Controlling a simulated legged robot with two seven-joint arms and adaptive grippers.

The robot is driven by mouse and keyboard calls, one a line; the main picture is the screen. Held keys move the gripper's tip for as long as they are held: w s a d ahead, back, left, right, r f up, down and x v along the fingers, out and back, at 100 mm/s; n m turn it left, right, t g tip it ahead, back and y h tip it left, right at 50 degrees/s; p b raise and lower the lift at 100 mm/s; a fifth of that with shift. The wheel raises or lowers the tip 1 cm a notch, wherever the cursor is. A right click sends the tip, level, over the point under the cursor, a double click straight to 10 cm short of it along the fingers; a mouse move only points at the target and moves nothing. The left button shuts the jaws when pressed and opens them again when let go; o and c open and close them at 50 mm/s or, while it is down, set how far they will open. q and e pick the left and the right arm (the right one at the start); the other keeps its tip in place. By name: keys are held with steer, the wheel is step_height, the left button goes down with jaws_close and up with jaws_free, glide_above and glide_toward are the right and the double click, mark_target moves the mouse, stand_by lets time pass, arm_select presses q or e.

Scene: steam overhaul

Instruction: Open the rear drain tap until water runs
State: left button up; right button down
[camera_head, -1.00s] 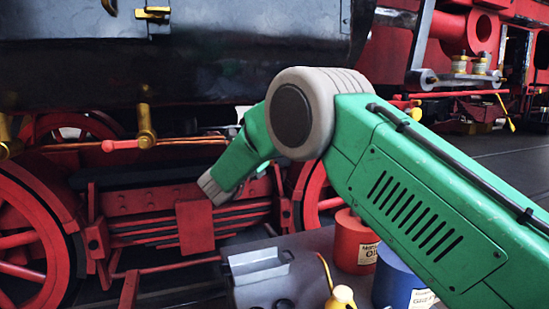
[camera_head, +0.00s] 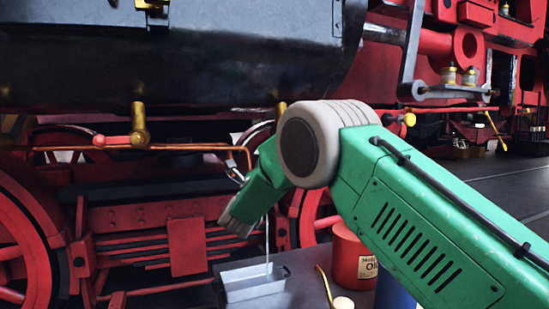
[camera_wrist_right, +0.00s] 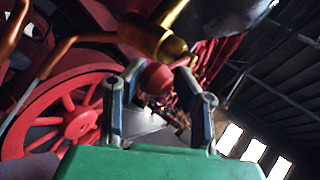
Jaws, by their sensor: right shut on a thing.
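The rear drain tap is a brass valve, seen large in the right wrist view (camera_wrist_right: 150,38). In the head view only its top (camera_head: 281,106) shows above my arm. Its red handle (camera_wrist_right: 156,82) sits between the fingers of my right gripper (camera_wrist_right: 161,71), which is shut on it; the head view hides this handle. A thin pale stream of water (camera_head: 267,240) falls beside my green arm into a grey tray (camera_head: 230,293) below. A second brass tap (camera_head: 138,122) with a red handle (camera_head: 110,141) stands further left. My left gripper is not in view.
A red oil tin (camera_head: 350,250) and a blue tin (camera_head: 394,288) stand right of the tray, with a yellow-spouted can (camera_head: 342,302) in front. Red wheels and copper pipes (camera_head: 200,147) lie close around my arm.

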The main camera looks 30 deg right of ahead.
steer(key=shift+w+a+f+n+t+y, duration=0.2)
steer(key=shift+a+f+n+t+y, duration=0.1)
steer(key=shift+a+f, duration=0.05)
steer(key=c, duration=1.5)
jaws_free()
steer(key=shift+o, duration=1.2)
steer(key=shift+w+a+f, duration=0.1)
steer(key=shift+w+f, duration=0.05)
steer(key=shift+w, duration=0.2)
steer(key=shift+s+r, duration=0.3)
steer(key=shift+r, duration=0.05)
steer(key=shift+f, duration=0.2)
steer(key=v, duration=1.1)
steer(key=shift+a+f, duration=0.2)
steer(key=shift+a, duration=0.15)
